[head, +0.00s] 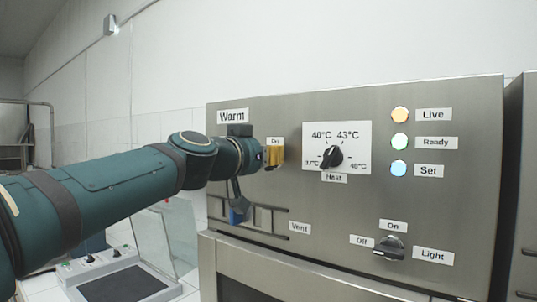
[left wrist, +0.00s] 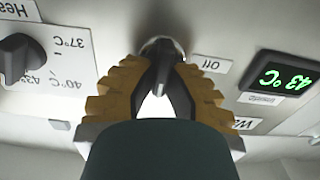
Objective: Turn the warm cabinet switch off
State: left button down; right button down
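The warm cabinet's switch (left wrist: 166,68) is a dark knob with a metal ring at its base, seen upside down in the left wrist view. An Off label (left wrist: 211,65) is just right of it there. My left gripper (left wrist: 160,68) is open, with its yellow stepped fingers on either side of the knob. I cannot tell whether they touch it. In the head view my left gripper (head: 274,155) is at the cabinet panel (head: 360,200), under the Warm label (head: 233,116). An On label (head: 275,141) shows above its fingers, and the gripper hides the switch. My right gripper is not in view.
The Heat dial (head: 332,157) is close to the right of the gripper. Several lamps (head: 399,115) and a Light switch (head: 390,247) are farther right. A vent with a blue slider (head: 239,212) is below. A green display (left wrist: 280,77) reads 43 °C.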

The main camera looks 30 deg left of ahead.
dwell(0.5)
pick_arm(q)
jog(key=n, duration=0.4)
jog(key=shift+a, duration=0.15)
jog(key=n, duration=0.4)
jog(key=n+p, duration=0.1)
jog(key=n, duration=0.4)
jog(key=a+f+n+p, duration=0.1)
jog(key=n, duration=0.3)
jog(key=shift+n, duration=0.4)
jog(key=c, duration=1)
grip_release()
jog(key=shift+f, duration=0.1)
